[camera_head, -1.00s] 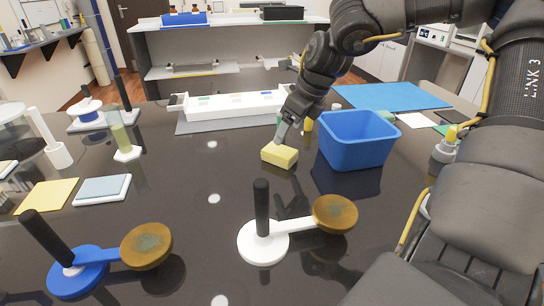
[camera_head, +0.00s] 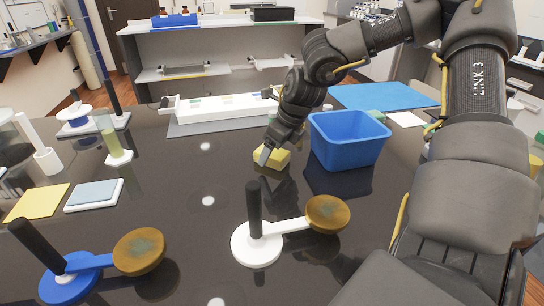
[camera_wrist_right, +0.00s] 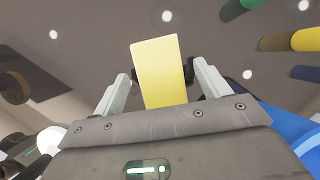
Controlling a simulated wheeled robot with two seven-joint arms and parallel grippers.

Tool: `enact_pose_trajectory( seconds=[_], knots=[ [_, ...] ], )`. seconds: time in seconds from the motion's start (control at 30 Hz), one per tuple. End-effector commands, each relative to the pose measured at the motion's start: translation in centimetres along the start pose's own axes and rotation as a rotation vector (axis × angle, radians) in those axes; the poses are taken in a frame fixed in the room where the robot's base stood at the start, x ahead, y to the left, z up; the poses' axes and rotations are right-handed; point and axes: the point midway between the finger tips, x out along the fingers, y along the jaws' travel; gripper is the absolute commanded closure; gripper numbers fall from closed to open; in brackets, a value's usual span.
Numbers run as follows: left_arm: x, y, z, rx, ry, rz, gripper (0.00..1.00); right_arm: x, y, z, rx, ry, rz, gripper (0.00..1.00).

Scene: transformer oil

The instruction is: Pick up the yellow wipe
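The yellow wipe (camera_head: 273,160) is a small, thick yellow block on the dark glossy table, left of the blue bin. My right gripper (camera_head: 267,152) comes down on it from above. In the right wrist view, the yellow wipe (camera_wrist_right: 158,70) lies between the two fingers of the right gripper (camera_wrist_right: 163,72). In the head view the gripper hides part of the wipe. My left gripper is not in view.
The blue bin (camera_head: 347,140) stands close to the right of the gripper. A white stand with a brown disc (camera_head: 327,214) is in front, a similar blue stand (camera_head: 70,278) front left.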

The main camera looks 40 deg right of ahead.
Motion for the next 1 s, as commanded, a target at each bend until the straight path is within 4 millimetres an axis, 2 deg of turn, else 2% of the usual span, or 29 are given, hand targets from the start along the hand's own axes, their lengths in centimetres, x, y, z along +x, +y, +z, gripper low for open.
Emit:
enact_pose_trajectory(
  seconds=[0.03,0.3,0.37,0.67,1.0],
  knots=[
    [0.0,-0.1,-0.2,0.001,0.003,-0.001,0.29,0.0,0.0,0.0,0.0,0.0,0.0,0.31],
    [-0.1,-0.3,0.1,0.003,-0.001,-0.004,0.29,0.0,0.0,0.0,0.0,0.0,0.0,0.66],
    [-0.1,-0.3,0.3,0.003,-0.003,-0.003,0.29,0.0,0.0,0.0,0.0,0.0,0.0,0.72],
    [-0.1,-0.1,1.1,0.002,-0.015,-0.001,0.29,-0.7,0.0,0.3,-0.001,-0.002,-0.001,0.73],
    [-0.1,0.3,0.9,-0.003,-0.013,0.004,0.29,-6.6,-0.1,2.8,-0.001,-0.004,-0.003,0.73]
  ],
)
